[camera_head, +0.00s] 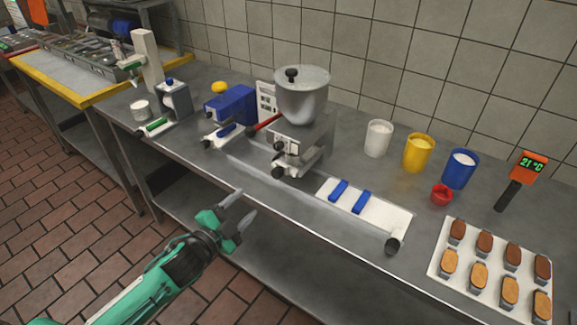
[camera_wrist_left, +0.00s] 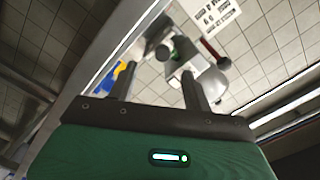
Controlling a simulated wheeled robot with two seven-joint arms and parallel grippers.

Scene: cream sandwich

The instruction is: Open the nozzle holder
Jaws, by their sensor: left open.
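The metal cream machine, with a round bowl (camera_head: 301,95) on top and a grey body (camera_head: 300,142), stands mid-table in the head view. Black knobs sit on its low front; I cannot tell for certain which part is the nozzle holder. My left gripper (camera_head: 241,207) is open and empty, in front of the table edge and lower left of the machine, apart from it. In the left wrist view, the two fingers of my left gripper (camera_wrist_left: 160,85) stand apart, with the machine (camera_wrist_left: 185,58) and its red-handled lever (camera_wrist_left: 212,50) beyond them. My right gripper is not in view.
A blue machine (camera_head: 232,103) stands left of the cream machine. A white board (camera_head: 385,216) with two blue pieces lies to the right. White (camera_head: 378,138), yellow (camera_head: 417,153) and blue (camera_head: 459,168) cups stand behind it. The steel table's front edge (camera_head: 270,219) lies near my gripper.

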